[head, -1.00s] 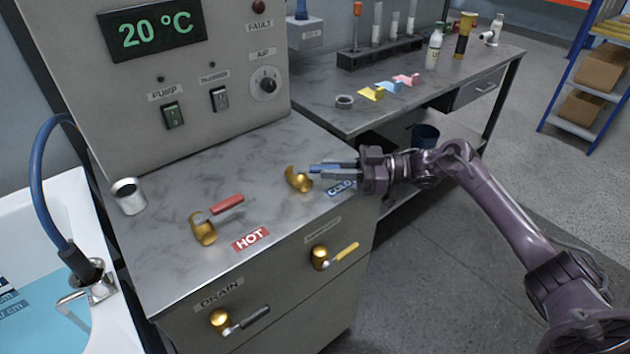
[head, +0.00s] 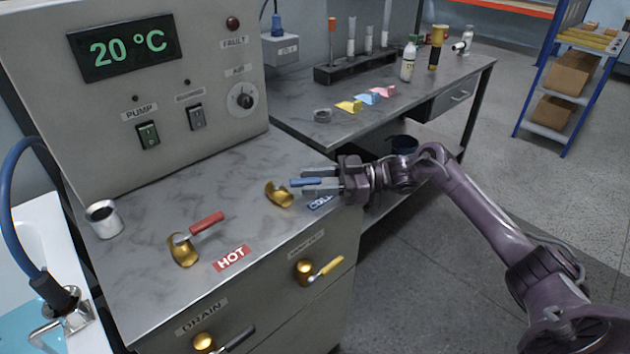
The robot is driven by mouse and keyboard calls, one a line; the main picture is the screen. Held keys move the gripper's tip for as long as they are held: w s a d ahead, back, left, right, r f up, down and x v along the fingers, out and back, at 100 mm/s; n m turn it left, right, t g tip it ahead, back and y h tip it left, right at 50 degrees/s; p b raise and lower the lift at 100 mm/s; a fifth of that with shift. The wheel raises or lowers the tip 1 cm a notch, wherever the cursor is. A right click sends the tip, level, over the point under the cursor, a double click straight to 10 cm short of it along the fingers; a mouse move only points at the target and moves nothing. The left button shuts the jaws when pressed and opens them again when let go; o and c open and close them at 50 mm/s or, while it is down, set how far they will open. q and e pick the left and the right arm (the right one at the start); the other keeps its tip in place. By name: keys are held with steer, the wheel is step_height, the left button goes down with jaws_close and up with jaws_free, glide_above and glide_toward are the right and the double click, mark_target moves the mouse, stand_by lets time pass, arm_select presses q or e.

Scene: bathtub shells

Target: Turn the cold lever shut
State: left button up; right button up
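The cold lever (head: 279,194) has a brass body on the grey counter top, beside the blue COLD label (head: 321,201). Its blue handle (head: 303,182) points right. My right gripper (head: 318,181) comes from the right, with one finger on each side of the blue handle. The fingers look spread, with a gap between the upper finger and the handle. The handle's right end is hidden in the gripper, and part of the label is covered. My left gripper is not in view.
The hot lever (head: 184,250) with its red handle stands to the left on the counter (head: 150,290). A metal cup (head: 103,219) stands at the far left. Two more levers are on the front panel. A side table (head: 290,118) with bottles stands behind.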

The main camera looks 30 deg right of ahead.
steer(key=shift+d, duration=0.1)
steer(key=shift+s+d+f, duration=0.1)
steer(key=shift+s+d, duration=0.05)
steer(key=shift+d, duration=0.15)
steer(key=b+v, duration=0.2)
steer(key=v, duration=0.3)
steer(key=shift+s+d, duration=0.1)
steer(key=shift+d, duration=0.25)
steer(key=shift+s+d, duration=0.25)
steer(key=shift+d, duration=0.35)
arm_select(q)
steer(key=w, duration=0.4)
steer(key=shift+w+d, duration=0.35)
